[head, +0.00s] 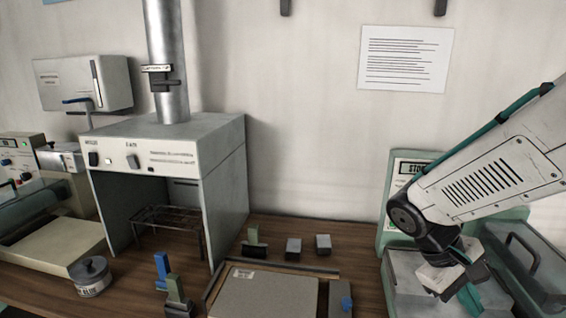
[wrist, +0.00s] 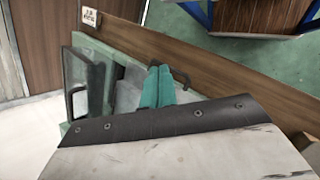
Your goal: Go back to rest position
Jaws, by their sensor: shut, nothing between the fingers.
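My gripper (head: 470,299) hangs from my arm at the right of the head view, over the green and grey machine (head: 398,283). Its teal fingers are together and hold nothing. In the wrist view the gripper (wrist: 158,72) points past my own scuffed white and black wrist part toward the machine's pale top (wrist: 128,92). I cannot tell how far the fingertips are above the machine.
A grey lidded plate (head: 265,292) lies on the bench, with small blocks (head: 293,248) behind it and blue and green pieces (head: 165,268) beside it. A hooded cabinet (head: 225,165) stands left. A dark handle (head: 522,245) rises at the right.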

